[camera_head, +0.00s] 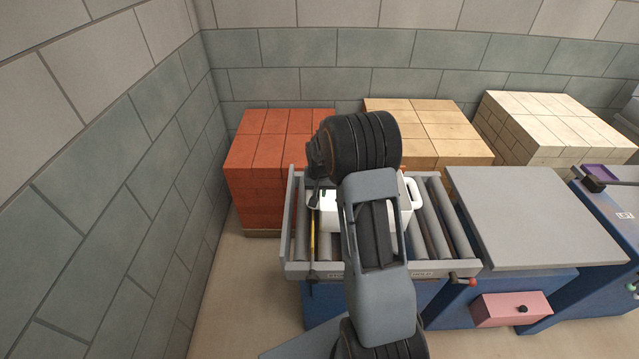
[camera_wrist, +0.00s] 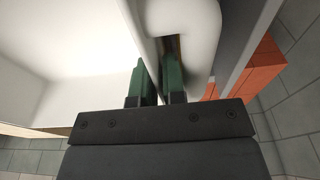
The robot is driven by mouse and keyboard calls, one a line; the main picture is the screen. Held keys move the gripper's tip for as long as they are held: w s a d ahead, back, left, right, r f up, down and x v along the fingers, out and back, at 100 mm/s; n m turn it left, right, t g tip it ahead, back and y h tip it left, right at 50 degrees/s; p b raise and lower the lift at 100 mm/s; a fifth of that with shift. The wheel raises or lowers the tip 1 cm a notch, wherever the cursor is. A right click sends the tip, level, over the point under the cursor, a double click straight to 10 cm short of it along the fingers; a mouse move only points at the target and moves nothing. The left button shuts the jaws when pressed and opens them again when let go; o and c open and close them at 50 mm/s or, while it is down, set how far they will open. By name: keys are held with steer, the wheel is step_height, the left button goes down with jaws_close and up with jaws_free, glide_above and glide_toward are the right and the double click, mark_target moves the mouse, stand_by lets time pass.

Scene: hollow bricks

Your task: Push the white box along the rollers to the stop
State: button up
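The white box (camera_head: 330,215) sits on the grey roller track (camera_head: 438,222), its middle hidden behind my arm in the head view. A white handle loop (camera_head: 415,193) shows at its right end. In the wrist view the white box (camera_wrist: 70,45) fills the left, with a rounded white handle (camera_wrist: 205,40) beside its wall. My gripper (camera_wrist: 157,80) has its two green fingers close together, one on each side of the thin white wall, with the right finger between wall and handle. In the head view my fingertips are mostly hidden by the wrist near the box's left part.
Red bricks (camera_head: 262,160) stand behind the track's left end, and tan bricks (camera_head: 440,130) and pale bricks (camera_head: 550,115) stand further right. A grey tabletop (camera_head: 535,215) adjoins on the right. A yellow rod (camera_head: 312,235) shows at the track's left. A block wall (camera_head: 120,200) bounds the left.

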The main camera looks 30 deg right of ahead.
steer(key=shift+f, duration=0.45)
jaws_close()
stand_by(1.5)
steer(key=shift+s+d, duration=0.45)
steer(key=shift+d, duration=0.2)
steer(key=shift+s+d, duration=0.4)
steer(key=shift+d, duration=0.2)
steer(key=shift+a, duration=0.1)
